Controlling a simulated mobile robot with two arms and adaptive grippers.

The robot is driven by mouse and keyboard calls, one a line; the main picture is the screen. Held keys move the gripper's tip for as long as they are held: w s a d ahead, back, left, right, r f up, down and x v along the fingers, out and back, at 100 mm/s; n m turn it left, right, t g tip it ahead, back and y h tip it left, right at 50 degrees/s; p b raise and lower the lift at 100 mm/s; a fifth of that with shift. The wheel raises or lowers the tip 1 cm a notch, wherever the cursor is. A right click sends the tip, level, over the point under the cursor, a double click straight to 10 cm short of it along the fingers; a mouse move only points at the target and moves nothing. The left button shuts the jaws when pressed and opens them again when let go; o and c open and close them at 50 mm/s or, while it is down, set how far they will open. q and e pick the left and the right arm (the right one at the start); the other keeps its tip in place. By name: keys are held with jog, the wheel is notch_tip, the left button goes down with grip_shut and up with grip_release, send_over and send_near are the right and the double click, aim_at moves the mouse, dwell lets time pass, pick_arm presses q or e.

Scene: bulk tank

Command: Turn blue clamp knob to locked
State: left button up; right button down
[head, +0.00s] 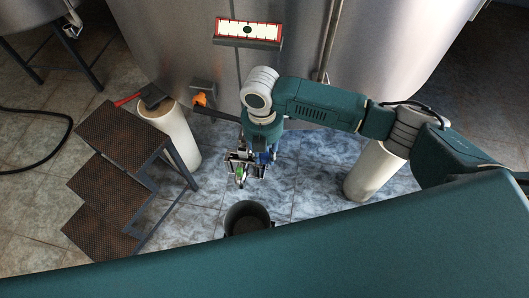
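My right arm comes in from the right and hangs its gripper (241,176) down in front of the tank. A small blue part (265,157), which may be the blue clamp knob, shows right beside the gripper. I cannot tell whether they touch. A small green part also shows at the gripper's fingers. The gripper covers much of this spot, and whether its fingers are open or shut is too small to tell. The knob's turned position cannot be read. My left gripper is not in view.
The steel tank (180,45) stands behind, with a red-framed gauge panel (248,31). A dark lever with an orange end (200,99) is near the gripper. A dark bucket (247,218) stands below. Rusty steps (105,185) are at left; a pale leg (374,172) is at right.

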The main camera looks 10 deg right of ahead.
jog(key=shift+s+r+m+p, duration=0.1)
jog(key=shift+r+m+p, duration=0.1)
jog(key=shift+m+p, duration=0.55)
jog(key=m+p, duration=0.8)
jog(key=p, duration=0.2)
jog(key=m+p, duration=0.3)
jog(key=m, duration=0.1)
jog(key=shift+m+p, duration=0.25)
jog(key=shift+p, duration=0.05)
jog(key=shift+f+m+y+p, duration=0.1)
jog(key=shift+m+y+p, duration=0.2)
jog(key=shift+m+p, duration=1.25)
jog(key=shift+m+b, duration=0.35)
jog(key=shift+m, duration=0.2)
jog(key=shift+w, duration=0.2)
jog(key=c, duration=1.4)
grip_release()
jog(key=shift+c, duration=0.2)
jog(key=shift+s+f, duration=0.1)
